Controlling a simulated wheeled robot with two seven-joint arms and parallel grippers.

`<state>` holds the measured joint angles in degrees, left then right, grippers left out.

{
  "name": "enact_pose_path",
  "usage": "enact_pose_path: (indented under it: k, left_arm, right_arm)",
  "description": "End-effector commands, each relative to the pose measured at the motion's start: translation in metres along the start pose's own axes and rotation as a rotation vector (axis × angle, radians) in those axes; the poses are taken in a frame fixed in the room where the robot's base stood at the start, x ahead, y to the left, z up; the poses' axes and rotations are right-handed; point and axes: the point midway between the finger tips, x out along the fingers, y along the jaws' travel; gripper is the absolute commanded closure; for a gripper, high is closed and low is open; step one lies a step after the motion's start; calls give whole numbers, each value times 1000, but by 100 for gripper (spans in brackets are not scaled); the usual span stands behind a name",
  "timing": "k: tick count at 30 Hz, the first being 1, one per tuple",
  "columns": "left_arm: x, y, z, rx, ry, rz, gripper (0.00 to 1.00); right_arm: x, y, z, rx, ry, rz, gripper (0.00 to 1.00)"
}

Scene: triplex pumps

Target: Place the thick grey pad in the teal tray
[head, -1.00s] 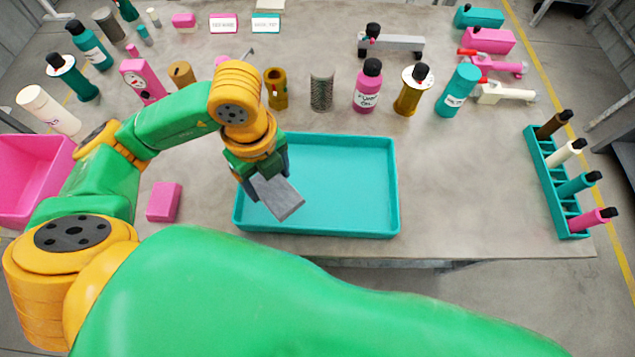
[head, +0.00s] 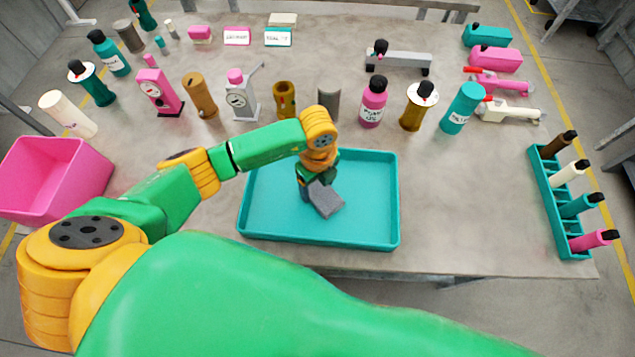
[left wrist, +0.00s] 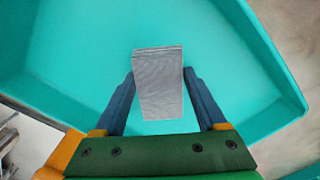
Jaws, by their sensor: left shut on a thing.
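The thick grey pad (head: 326,200) is a flat grey block, held tilted in the head view. My left gripper (head: 313,187) is shut on it, and in the left wrist view the pad (left wrist: 158,88) sits between the two blue fingers (left wrist: 160,95). The teal tray (head: 392,226) is a shallow rectangular tray on the table. The pad is over the tray's floor, within its walls as seen from the head; I cannot tell whether it touches the floor. The tray also fills much of the left wrist view (left wrist: 60,45). My right gripper is not in view.
Several bottles and tools line the table behind the tray, including a pink bottle (head: 373,103) and a grey cylinder (head: 329,101). A teal rack (head: 548,197) stands at the right, a pink bin (head: 45,180) at the left. The tray holds nothing else visible.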

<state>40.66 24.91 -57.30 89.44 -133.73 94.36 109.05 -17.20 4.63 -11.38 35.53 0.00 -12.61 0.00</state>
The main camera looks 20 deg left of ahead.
Motion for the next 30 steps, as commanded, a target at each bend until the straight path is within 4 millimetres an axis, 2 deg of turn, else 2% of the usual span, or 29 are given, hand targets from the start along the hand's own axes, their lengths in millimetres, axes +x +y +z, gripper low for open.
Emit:
enact_pose_path:
  k: [1,3,10,13,17,24,26,30]
  left_arm:
    - [1,0,0,0,0,0,18]
    - [0,0,0,0,0,0,0]
    - [-1,0,0,-1,0,0,0]
    - [-8,-1,0,0,0,-2,0]
    - [-34,-1,1,1,-2,-6,0]
    - [-96,-1,0,1,-2,-6,0]
    - [-109,-1,1,0,-3,-4,0]
    - [-122,0,0,-1,-1,-1,0]
  right_arm:
    - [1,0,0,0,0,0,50]
    - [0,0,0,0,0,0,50]
    - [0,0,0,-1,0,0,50]
    - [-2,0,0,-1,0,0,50]
    - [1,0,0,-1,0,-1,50]
    - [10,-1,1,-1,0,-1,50]
    - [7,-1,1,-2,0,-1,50]
    - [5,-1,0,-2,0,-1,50]
